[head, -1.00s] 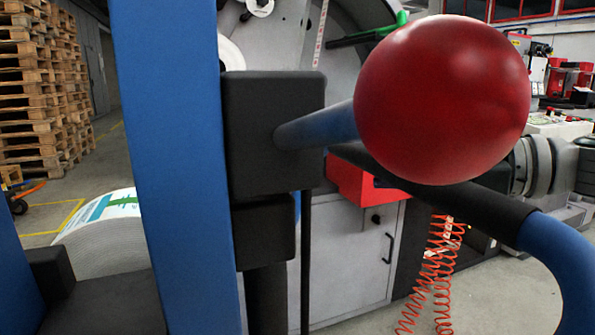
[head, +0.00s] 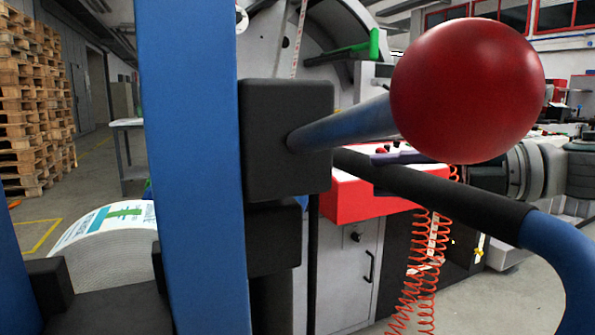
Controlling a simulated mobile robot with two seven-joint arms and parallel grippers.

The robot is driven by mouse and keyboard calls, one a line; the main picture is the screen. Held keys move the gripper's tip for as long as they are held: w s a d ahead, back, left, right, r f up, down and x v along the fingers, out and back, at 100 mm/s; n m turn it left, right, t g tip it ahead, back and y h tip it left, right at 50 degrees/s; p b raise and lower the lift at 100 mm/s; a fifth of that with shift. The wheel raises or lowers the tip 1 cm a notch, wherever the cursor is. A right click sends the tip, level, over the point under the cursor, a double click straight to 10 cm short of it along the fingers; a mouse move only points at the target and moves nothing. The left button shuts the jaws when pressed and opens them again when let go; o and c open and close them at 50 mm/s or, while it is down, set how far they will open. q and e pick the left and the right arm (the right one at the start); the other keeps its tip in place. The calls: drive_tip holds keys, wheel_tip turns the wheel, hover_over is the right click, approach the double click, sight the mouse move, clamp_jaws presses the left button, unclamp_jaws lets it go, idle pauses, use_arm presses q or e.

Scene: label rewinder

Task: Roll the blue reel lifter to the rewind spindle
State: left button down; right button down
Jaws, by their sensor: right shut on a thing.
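The blue reel lifter stands close in front of me. Its blue mast (head: 195,170), black block (head: 288,140) and lever with a red ball knob (head: 468,90) fill much of the view. A white reel with a green and blue label (head: 108,245) sits low at the left, by the lifter's black lower parts. My right gripper (head: 402,159) is shut on the lifter's black-sleeved handle (head: 470,200), partly hidden behind the red knob. My left gripper is not in view. The rewinder (head: 345,270) stands behind the mast; I cannot make out its rewind spindle clearly.
A red-topped cabinet of the machine (head: 360,195) stands behind the handle, with a coiled red hose (head: 425,265) hanging beside it. Stacked pallets (head: 35,100) and a grey table (head: 127,150) are at the left. Concrete floor shows at the left and lower right.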

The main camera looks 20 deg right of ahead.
drive_tip(key=c, duration=0.9)
unclamp_jaws()
drive_tip(key=shift+a+f, duration=0.1)
drive_tip(key=shift+f, duration=0.3)
drive_tip(key=o, duration=0.4)
drive_tip(key=shift+a+r, duration=0.1)
drive_tip(key=shift+r, duration=0.05)
drive_tip(key=shift+r, duration=0.1)
drive_tip(key=v, duration=1)
drive_tip(key=shift+w, duration=0.1)
